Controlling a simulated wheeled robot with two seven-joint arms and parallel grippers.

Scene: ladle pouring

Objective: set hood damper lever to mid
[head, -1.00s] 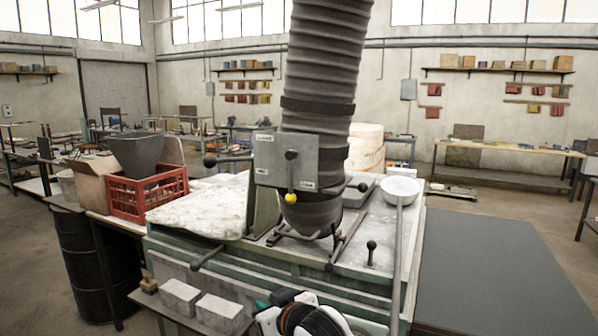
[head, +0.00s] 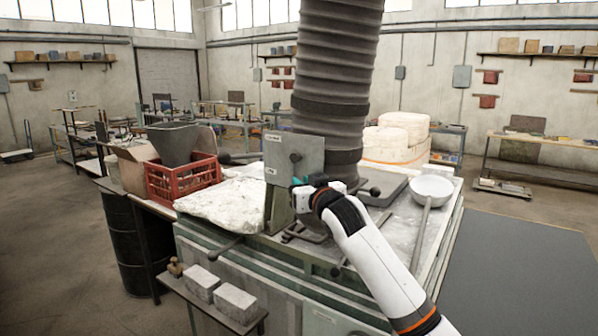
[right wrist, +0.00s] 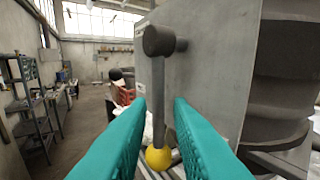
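The hood damper plate (head: 281,150) is a grey panel with small labels, too small to read, on the front of the ribbed duct. Its dark pivot (head: 295,157) shows in the head view; the lower lever is hidden by my right gripper. In the right wrist view the lever (right wrist: 158,88) hangs almost straight down from its round pivot and ends in a yellow ball (right wrist: 158,158). My right gripper (head: 298,182) is at the plate's lower right. Its teal fingers (right wrist: 160,105) are open, one on each side of the lever, with gaps visible. My left gripper is out of view.
The ribbed duct (head: 334,80) rises behind the plate. A white bowl (head: 432,187) with a long handle is at the right of the bench. A red crate (head: 183,180) and a pale slab (head: 222,201) lie to the left. Dark handles stick out around the bench.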

